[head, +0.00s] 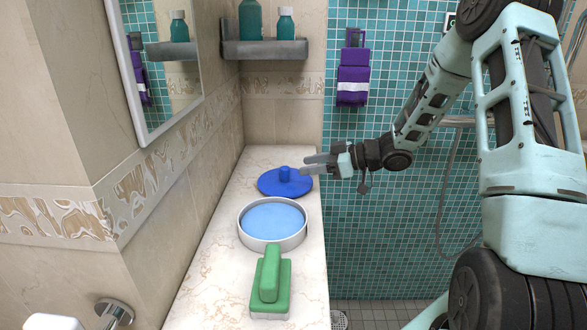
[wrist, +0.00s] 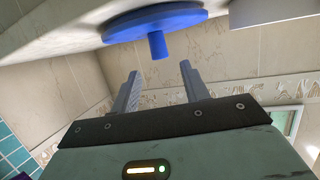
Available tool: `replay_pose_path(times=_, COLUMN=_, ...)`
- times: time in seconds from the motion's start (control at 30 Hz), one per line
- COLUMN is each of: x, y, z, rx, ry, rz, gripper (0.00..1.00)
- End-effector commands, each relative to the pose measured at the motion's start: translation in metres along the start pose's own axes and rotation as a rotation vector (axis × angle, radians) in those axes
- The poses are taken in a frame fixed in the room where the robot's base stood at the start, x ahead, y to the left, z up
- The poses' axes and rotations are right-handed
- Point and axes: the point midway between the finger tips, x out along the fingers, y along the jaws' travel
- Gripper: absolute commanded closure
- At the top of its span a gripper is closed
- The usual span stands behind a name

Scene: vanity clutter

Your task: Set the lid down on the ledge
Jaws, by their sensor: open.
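The blue lid (head: 272,184) lies flat on the marble ledge (head: 208,262), near its far end, with its knob up. In the wrist view the lid (wrist: 185,20) and its knob show just beyond my fingers. My gripper (head: 305,164) is beside the lid on its right, level with the knob. Its fingers point left across the ledge. In the wrist view my gripper (wrist: 160,85) is open, with nothing between the fingers; the knob looks clear of both.
A round white container (head: 245,234) with a light blue inside stands on the ledge in front of the lid. A green block-like object (head: 271,285) with a handle lies nearer. A wall and mirror (head: 165,70) bound the left. A shelf (head: 262,50) with bottles hangs behind.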

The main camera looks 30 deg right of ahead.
Motion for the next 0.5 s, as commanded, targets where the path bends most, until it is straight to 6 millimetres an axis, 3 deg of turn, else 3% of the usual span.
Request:
replay_pose_path(times=0.2, x=-0.034, y=0.001, z=0.0, rx=0.0, ry=0.0, rz=0.002, gripper=0.55)
replay_pose_path(times=0.5, x=-0.043, y=-0.001, z=0.0, rx=0.0, ry=0.0, rz=-0.001, gripper=0.55)
